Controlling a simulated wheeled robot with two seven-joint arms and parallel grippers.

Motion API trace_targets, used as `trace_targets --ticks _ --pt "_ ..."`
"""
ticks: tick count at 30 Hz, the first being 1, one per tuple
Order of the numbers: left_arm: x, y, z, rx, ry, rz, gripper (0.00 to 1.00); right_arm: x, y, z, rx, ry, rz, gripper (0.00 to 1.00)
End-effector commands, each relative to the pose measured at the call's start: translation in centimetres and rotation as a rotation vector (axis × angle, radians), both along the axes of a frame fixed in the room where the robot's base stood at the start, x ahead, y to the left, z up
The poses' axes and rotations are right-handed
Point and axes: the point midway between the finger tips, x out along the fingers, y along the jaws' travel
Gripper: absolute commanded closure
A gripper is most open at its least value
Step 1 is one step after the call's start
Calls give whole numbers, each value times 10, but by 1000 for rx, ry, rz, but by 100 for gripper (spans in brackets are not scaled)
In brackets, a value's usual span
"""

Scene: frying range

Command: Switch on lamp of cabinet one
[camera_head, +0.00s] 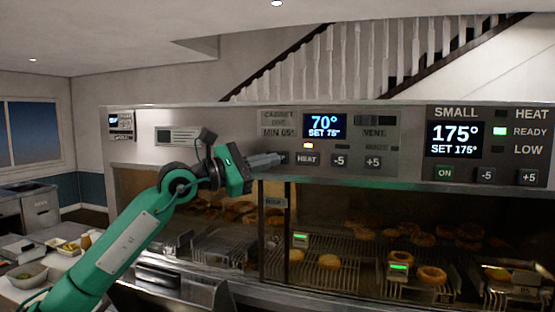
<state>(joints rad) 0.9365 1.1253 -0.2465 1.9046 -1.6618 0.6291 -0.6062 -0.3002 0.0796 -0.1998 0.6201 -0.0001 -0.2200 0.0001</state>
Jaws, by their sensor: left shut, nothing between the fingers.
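The cabinet one panel (392,143) is on the front of the warming unit. Its label plate (278,122) reads "CABINET", and its display (325,125) shows 70° with SET 75°. A small lit indicator (308,146) sits above the HEAT button (307,159). The -5 button (340,161) and +5 button (373,162) are to the right. My left gripper (280,159) is shut and empty, its tips at the panel's left edge, just left of HEAT. Whatever control lies behind the tips is hidden; I cannot tell if they touch it. My right gripper is out of view.
A second panel (487,145) at right shows 175° with a green READY light. A VENT switch (375,120) is above the +5 button. Below, a glass-fronted cabinet holds fried food on wire racks (335,281). A counter with bowls (28,276) stands at left.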

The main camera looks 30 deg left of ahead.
Motion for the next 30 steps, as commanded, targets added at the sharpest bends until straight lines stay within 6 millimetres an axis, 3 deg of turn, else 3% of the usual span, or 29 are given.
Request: trace_targets --ticks 30 --pt "9 2 0 0 0 0 100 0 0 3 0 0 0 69"
